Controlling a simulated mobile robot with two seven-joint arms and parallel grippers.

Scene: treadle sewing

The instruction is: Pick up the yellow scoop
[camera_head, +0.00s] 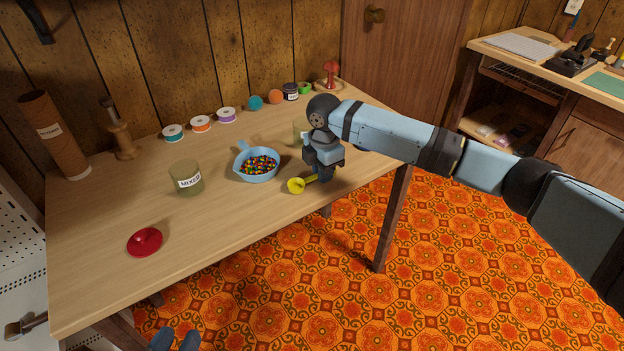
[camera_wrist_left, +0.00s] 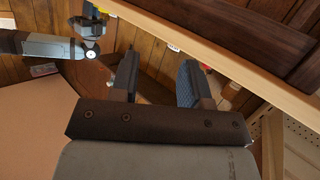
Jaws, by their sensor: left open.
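The yellow scoop (camera_head: 296,186) lies near the front right edge of the wooden table, its handle pointing right. My right gripper (camera_head: 324,178) points down over the handle's end; its fingers hide that end, and I cannot tell whether they are closed on it. My left gripper (camera_head: 175,341) is at the bottom edge of the head view, below the table's front edge and far from the scoop. In the left wrist view, the left gripper (camera_wrist_left: 158,84) is open and empty.
A blue pan (camera_head: 243,171) of colourful beads stands left of the scoop. A jar labelled MIXED (camera_head: 187,180) and a red lid (camera_head: 145,242) are further left. Another jar (camera_head: 299,132) is partly hidden behind my right gripper. Spools (camera_head: 201,124) line the back. The table's front middle is clear.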

